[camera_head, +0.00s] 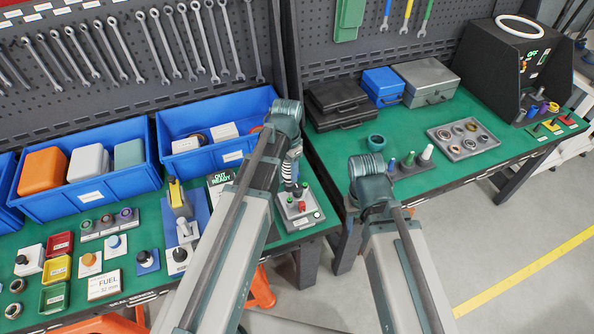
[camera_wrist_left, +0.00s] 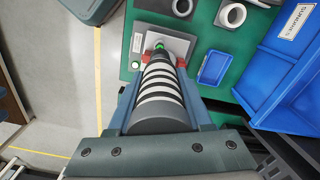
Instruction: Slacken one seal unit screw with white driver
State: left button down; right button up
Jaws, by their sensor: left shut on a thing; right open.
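My left gripper (camera_wrist_left: 160,110) is shut on a driver (camera_wrist_left: 160,95) with a thick black handle ringed by white bands. The banded driver also shows in the head view (camera_head: 291,170), standing about upright with its lower end over the grey seal unit (camera_head: 288,215). In the wrist view the seal unit (camera_wrist_left: 181,44) shows a green part at the driver's far end and red parts on both sides. Whether the tip touches a screw is hidden. My right gripper (camera_head: 372,190) hangs empty in front of the right-hand bench; its fingers are mostly hidden by my arm.
Blue bins (camera_head: 85,180) with coloured boxes stand left of the left gripper. A yellow-handled tool (camera_head: 179,197) stands in a blue holder nearby. On the right bench are a grey ring tray (camera_head: 463,139), cases (camera_head: 337,105) and a black tester (camera_head: 510,65). Open floor lies at lower right.

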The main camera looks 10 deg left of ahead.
aim_at(289, 183)
pick_arm(q)
jog(key=shift+f, duration=0.2)
jog(key=shift+f+b, duration=2.35)
jog(key=shift+b, duration=0.15)
jog(key=shift+f+b, duration=0.95)
jog(key=shift+b, duration=0.05)
jog(key=shift+r, duration=0.2)
dwell(0.5)
jog(key=shift+r+p, duration=3.5)
jog(key=shift+p, duration=0.2)
